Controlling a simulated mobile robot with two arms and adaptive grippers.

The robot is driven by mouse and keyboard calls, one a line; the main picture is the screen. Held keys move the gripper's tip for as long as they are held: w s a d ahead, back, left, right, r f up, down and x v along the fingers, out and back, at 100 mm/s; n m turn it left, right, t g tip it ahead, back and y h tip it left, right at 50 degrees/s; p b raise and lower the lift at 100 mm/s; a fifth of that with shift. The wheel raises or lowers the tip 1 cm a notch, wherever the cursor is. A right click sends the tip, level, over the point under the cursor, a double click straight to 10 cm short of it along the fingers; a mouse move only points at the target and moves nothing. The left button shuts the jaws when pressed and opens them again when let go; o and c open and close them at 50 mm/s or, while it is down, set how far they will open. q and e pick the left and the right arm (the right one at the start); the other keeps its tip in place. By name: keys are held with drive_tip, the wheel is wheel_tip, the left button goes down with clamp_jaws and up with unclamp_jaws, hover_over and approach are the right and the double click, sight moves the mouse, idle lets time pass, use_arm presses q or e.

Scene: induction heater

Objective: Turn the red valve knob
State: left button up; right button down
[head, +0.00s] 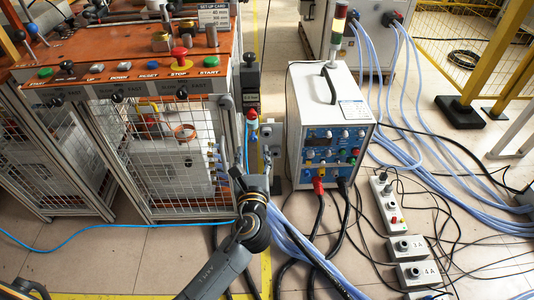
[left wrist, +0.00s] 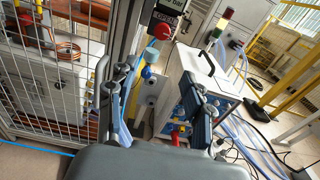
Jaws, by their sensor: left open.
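The red valve knob (head: 252,115) is small and sits near a blue fitting on the post between the orange-topped cabinet and the white power unit. My left gripper (head: 252,160) is open and empty, below and in front of the knob in the head view. My right gripper is not in view.
The caged cabinet (head: 165,160) stands close on the left. The white power unit (head: 325,115) stands close on the right, with red and black cables at its front. Blue hoses (head: 305,252) and several loose cables cover the floor.

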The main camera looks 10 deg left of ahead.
sight(252, 116)
use_arm(q)
drive_tip(key=shift+t, duration=0.3)
drive_tip(key=x, duration=0.4)
drive_tip(key=r+b+x, duration=0.1)
drive_tip(key=x, duration=0.3)
drive_tip(key=b+x, duration=0.1)
drive_tip(key=x, duration=0.3)
drive_tip(key=shift+a+r, duration=0.1)
drive_tip(key=shift+r, duration=0.05)
drive_tip(key=shift+w+a, duration=0.2)
drive_tip(key=shift+w, duration=0.45)
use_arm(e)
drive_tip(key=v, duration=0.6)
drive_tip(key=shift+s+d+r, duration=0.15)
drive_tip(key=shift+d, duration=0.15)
use_arm(q)
drive_tip(key=shift+c, duration=0.4)
clamp_jaws()
